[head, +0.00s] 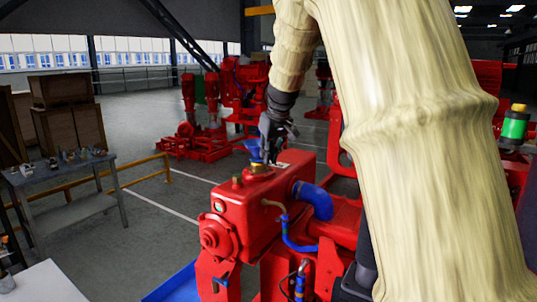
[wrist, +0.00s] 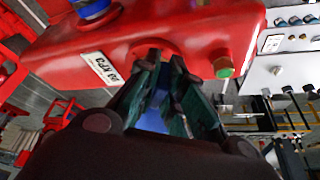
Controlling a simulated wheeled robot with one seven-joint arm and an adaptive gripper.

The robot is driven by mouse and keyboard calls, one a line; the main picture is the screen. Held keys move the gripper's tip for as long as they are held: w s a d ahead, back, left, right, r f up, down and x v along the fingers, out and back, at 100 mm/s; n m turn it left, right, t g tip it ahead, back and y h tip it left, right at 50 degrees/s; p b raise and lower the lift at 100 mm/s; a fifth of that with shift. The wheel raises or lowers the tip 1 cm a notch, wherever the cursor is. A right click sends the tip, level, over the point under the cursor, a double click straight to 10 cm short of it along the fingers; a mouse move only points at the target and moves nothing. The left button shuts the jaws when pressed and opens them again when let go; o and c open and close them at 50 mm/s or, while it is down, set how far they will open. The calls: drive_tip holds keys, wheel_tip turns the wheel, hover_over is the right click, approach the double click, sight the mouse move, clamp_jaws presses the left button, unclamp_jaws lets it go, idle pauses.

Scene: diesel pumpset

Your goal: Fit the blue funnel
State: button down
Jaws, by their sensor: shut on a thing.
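The blue funnel (head: 254,149) is at the top of the red tank (head: 262,205) in the head view, right at the brass filler neck (head: 259,168). My gripper (head: 271,146) is shut on the funnel from above and behind. In the wrist view my gripper (wrist: 165,62) shows its dark fingers around the funnel (wrist: 156,108), a blue patch between them. The red tank (wrist: 190,32) lies just beyond the fingertips. The fingers hide the funnel's spout and the neck in the wrist view. I cannot tell whether the funnel is seated in the neck or only above it.
A blue hose (head: 313,200) and a thinner blue pipe (head: 292,238) are on the tank's right side. A green plug (wrist: 223,68) and a white label (wrist: 101,68) are on the tank. A grey workbench (head: 70,175) with small parts stands at left.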

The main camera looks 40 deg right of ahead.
idle(0.4)
drive_tip(key=c, duration=1.5)
unclamp_jaws()
drive_tip(key=shift+o, duration=0.2)
drive_tip(key=o, duration=0.4)
drive_tip(key=shift+r, duration=0.15)
drive_tip(key=shift+r+p, duration=1.65)
drive_tip(key=shift+r, duration=1.75)
drive_tip(key=shift+w, duration=0.1)
